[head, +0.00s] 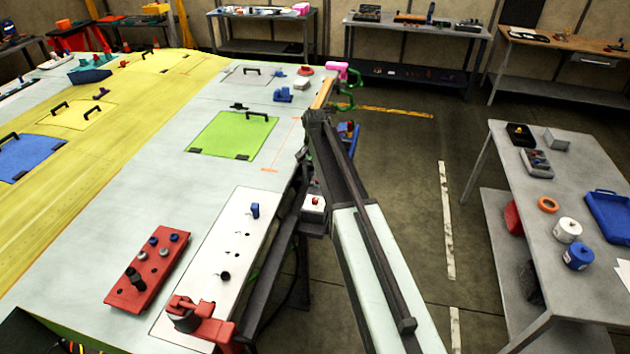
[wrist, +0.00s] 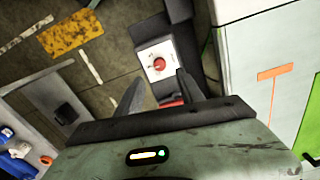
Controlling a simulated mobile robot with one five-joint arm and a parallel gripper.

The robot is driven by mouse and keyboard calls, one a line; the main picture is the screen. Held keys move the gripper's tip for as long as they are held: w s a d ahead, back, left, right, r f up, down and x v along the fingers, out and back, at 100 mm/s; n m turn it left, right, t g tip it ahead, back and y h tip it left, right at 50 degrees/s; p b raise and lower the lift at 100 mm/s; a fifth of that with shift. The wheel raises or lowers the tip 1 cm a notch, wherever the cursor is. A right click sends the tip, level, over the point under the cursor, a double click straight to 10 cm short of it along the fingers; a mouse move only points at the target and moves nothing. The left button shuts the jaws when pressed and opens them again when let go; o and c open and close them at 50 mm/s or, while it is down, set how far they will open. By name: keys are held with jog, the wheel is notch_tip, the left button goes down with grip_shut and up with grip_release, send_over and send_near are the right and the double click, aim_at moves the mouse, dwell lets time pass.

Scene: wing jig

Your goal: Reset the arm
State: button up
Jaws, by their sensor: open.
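My gripper (wrist: 158,92) is open in the wrist view, its two dark fingers spread apart with nothing held between them. Beyond the fingertips is a white box with a red button (wrist: 159,64) on a dark mount. The same white box (head: 314,203) shows in the head view beside the right edge of the wing, next to my arm. A small red part (wrist: 172,103) shows between the finger bases, partly hidden by the gripper body. In the head view my arm reaches up from the bottom, and I cannot make out the fingers there.
The wing (head: 130,170) fills the left, with a green panel (head: 232,134), a red block with knobs (head: 147,272) and a white plate (head: 217,262). A grey table (head: 560,185) stands at the right. The floor (head: 400,150) between is open.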

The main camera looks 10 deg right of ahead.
jog(key=s+d+f+n+b, duration=0.1)
jog(key=s+f+b, duration=0.3)
jog(key=s, duration=0.4)
jog(key=s+d+f+n+b, duration=0.1)
jog(key=s+f+n+b, duration=0.2)
jog(key=s, duration=0.6)
jog(key=s+d+f+n+b, duration=0.1)
jog(key=s+d+f+b, duration=0.1)
jog(key=s+f+b, duration=0.3)
jog(key=s, duration=0.4)
jog(key=shift+f+n, duration=0.15)
jog(key=shift+n, duration=0.25)
